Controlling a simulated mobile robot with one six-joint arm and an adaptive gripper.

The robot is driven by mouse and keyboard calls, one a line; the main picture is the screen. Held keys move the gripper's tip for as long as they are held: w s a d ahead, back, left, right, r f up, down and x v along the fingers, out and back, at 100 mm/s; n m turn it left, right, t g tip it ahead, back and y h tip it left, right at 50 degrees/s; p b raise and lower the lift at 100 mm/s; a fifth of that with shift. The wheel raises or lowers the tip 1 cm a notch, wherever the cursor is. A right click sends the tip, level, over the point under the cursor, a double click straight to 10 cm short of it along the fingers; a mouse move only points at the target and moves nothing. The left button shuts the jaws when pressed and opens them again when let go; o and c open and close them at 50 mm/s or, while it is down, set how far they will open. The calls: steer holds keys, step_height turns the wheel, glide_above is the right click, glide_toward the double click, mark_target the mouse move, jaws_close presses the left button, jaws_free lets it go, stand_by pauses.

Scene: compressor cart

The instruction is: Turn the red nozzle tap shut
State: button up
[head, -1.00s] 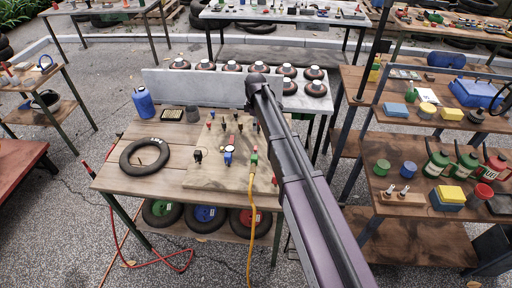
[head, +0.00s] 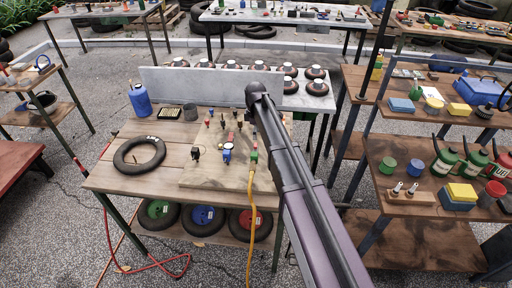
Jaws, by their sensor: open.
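A wooden board (head: 215,174) lies on the workbench and carries several small fittings. A row of small taps with coloured tops stands at its back, among them red-topped ones (head: 240,117) (head: 208,123). A red piece (head: 231,138) stands at mid-board, behind a blue regulator with a round gauge (head: 227,153). These parts are too small to tell which is the red nozzle tap. A green and red coupling (head: 253,158) with a yellow hose (head: 250,215) sits at the board's right edge. My arm crosses from the lower right to beyond the board's right side. My gripper is not visible.
A black tyre (head: 139,153) lies on the bench's left, with a blue bottle (head: 144,100) behind. A grey upright panel (head: 205,86) stands behind the bench. Shelves (head: 420,232) with bottles and boxes stand close on the right. A red hose (head: 150,270) lies on the floor.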

mark_target(256, 144)
steer(key=shift+f+b, duration=2.8)
steer(key=shift+f, duration=0.3)
jaws_close()
